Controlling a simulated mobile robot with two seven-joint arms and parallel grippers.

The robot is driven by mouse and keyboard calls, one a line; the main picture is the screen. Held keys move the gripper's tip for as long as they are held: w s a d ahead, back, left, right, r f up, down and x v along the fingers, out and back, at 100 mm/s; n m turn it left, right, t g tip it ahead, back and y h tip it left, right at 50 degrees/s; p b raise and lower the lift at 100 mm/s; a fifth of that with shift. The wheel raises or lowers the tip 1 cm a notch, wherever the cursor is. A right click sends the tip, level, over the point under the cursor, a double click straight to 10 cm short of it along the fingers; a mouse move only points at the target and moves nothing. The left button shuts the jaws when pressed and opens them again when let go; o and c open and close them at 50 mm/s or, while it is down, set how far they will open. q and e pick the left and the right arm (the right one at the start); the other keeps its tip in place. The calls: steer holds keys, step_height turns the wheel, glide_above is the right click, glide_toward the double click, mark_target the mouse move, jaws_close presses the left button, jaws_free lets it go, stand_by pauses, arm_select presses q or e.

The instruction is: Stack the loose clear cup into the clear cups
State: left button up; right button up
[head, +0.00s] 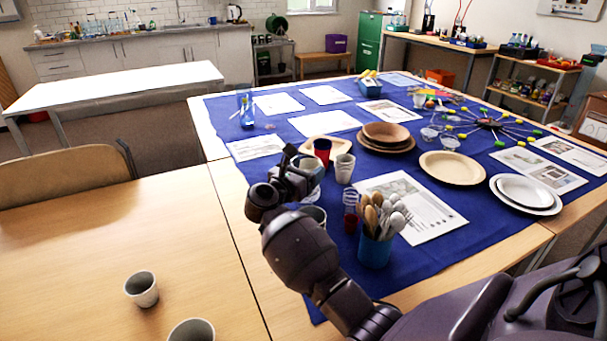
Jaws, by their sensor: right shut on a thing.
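My right gripper (300,176) is over the near left part of the blue cloth, shut on a pale cup (311,164). My fingers hide much of this cup, and I cannot tell surely that it is clear. A see-through cup with red in it (351,212) stands to the right of my gripper, beside the utensil holder. Small clear cups (430,133) stand farther back near the colourful spoked ring. A red cup (322,148) and a grey-white cup (344,170) stand just beyond my gripper. My left gripper is out of view.
A blue utensil holder (374,250) stands close to my right forearm. Brown plates and bowls (386,138), a beige plate (453,168) and printed sheets (412,206) cover the cloth. Grey cups (142,289) stand on the wooden table (100,235), otherwise mostly clear.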

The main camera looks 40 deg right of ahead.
steer(key=shift+f, duration=0.35)
steer(key=shift+r, duration=0.1)
steer(key=shift+f, duration=0.5)
steer(key=shift+f+b, duration=0.2)
steer(key=shift+b, duration=0.1)
steer(key=o, duration=0.9)
steer(key=shift+r, duration=0.1)
